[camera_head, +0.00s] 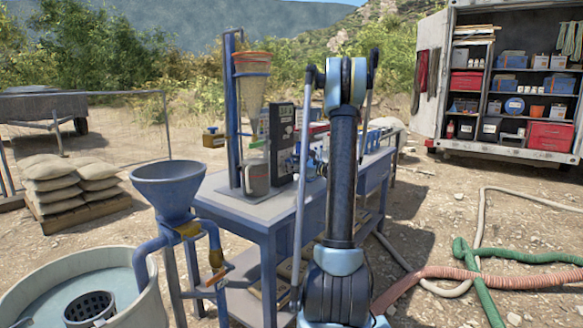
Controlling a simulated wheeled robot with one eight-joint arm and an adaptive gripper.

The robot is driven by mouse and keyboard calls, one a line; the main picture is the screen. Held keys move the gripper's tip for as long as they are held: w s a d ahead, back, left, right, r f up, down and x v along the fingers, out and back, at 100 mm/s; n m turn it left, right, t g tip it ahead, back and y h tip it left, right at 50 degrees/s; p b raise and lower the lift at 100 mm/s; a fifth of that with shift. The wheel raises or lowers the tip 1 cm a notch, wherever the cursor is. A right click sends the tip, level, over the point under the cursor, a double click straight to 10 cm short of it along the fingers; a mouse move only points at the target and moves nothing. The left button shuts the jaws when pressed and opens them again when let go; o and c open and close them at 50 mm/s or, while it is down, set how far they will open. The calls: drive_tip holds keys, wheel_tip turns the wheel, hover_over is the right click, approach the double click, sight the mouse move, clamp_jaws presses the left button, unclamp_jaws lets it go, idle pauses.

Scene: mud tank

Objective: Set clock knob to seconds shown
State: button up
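A dark upright panel (282,140) stands on the blue workbench, just left of my arm in the head view. It has a small pale greenish display (286,111) near its top and may be the clock. Its digits are too small to read, and I cannot make out a knob on it. My arm rises in the middle of the picture and hides part of the bench behind it. My gripper cannot be made out in this view.
The blue workbench (238,206) also holds a grey jug (256,178) and a tall stand with a mesh cone (252,80). A blue funnel (170,190) and a round tank (150,300) stand at front left. Hoses (470,272) lie on the ground at right.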

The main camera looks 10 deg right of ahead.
drive_tip(key=v, duration=1.2)
drive_tip(key=shift+a, duration=0.15)
drive_tip(key=s+a+f+n+g+h, duration=0.1)
drive_tip(key=s+a+n+g, duration=0.1)
drive_tip(key=s+a, duration=0.3)
drive_tip(key=s+a+f+n+g+h, duration=0.1)
drive_tip(key=s+a+n+g+h, duration=0.1)
drive_tip(key=s+a+n, duration=0.3)
drive_tip(key=s+a+f+n+g+h, duration=0.1)
drive_tip(key=s+a+n+g, duration=0.2)
drive_tip(key=s, duration=0.7)
drive_tip(key=shift+a+f+n, duration=0.1)
drive_tip(key=shift+a+n, duration=0.6)
drive_tip(key=shift+a, duration=0.65)
drive_tip(key=s+d+f+n+g+h, duration=0.1)
drive_tip(key=s+d+f+n+h, duration=0.1)
drive_tip(key=s, duration=0.6)
drive_tip(key=s+d+f+n+g+h, duration=0.1)
drive_tip(key=s+f+n+h, duration=0.3)
drive_tip(key=s, duration=0.5)
drive_tip(key=s+d+f+n+g+h, duration=0.1)
drive_tip(key=s+d+f+n+h, duration=0.1)
drive_tip(key=s+f+n, duration=0.3)
drive_tip(key=s+n, duration=0.1)
drive_tip(key=s, duration=0.3)
drive_tip(key=shift+s+d+f+n+g+h, duration=0.15)
drive_tip(key=shift+d+f+n+g+h, duration=0.15)
drive_tip(key=shift+f+n+h, duration=0.1)
